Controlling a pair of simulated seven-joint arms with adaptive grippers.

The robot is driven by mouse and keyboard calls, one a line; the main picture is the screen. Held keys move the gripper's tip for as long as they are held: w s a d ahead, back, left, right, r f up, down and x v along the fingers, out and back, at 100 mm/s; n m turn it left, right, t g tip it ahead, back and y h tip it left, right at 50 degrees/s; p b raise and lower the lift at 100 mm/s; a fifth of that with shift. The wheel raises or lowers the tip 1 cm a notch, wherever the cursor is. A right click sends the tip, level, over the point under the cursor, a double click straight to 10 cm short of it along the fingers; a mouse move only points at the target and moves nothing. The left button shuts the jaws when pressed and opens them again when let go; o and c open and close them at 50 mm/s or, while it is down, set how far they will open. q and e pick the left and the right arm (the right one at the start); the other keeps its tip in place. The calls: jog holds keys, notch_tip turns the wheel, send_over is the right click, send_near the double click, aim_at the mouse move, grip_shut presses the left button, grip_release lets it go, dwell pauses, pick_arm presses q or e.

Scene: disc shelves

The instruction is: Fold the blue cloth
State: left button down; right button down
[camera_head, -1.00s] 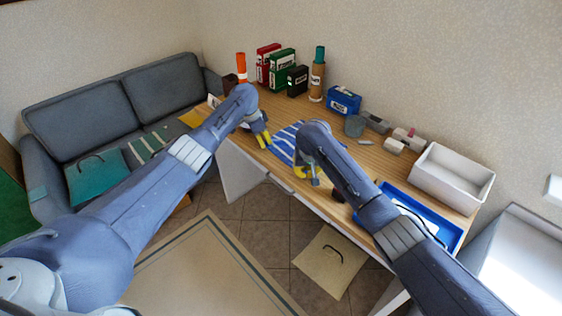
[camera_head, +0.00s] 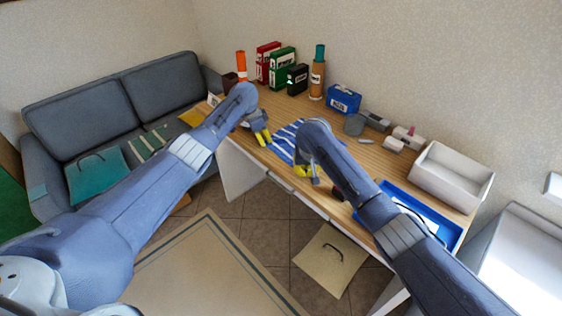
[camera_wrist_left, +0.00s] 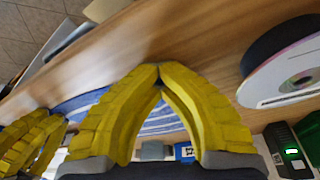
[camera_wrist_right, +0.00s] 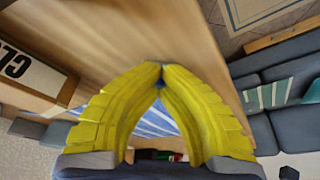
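The blue cloth with white stripes (camera_head: 286,139) lies on the wooden desk near its front edge, between my grippers. My left gripper (camera_head: 263,138) is at the cloth's left side. In the left wrist view its yellow fingertips (camera_wrist_left: 159,68) meet, with cloth behind them. My right gripper (camera_head: 306,172) is at the cloth's near right end, over the desk edge. In the right wrist view its fingertips (camera_wrist_right: 161,68) meet, and striped cloth (camera_wrist_right: 156,118) shows through the gap below them. Whether either pair of tips pinches cloth cannot be told. My right forearm hides part of the cloth.
A blue tray (camera_head: 449,236) and a white bin (camera_head: 451,177) stand at the desk's right end. A blue box (camera_head: 343,99), a brown bottle (camera_head: 317,83) and red and green binders (camera_head: 283,69) line the back.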

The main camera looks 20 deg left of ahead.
pick_arm(q)
jog(key=shift+s+a+f+p, duration=0.1)
jog(key=shift+s+f+p, duration=0.15)
jog(key=shift+p, duration=0.85)
pick_arm(e)
jog(key=shift+s+d+f, duration=0.1)
jog(key=shift+d+f, duration=0.05)
jog(key=shift+f, duration=0.15)
pick_arm(q)
jog(key=c, duration=2.1)
grip_release()
jog(key=o, duration=0.4)
jog(key=shift+c, duration=0.2)
jog(key=o, duration=0.7)
jog(key=shift+c, duration=0.2)
jog(key=shift+c, duration=0.4)
jog(key=o, duration=0.9)
jog(key=shift+f, duration=0.1)
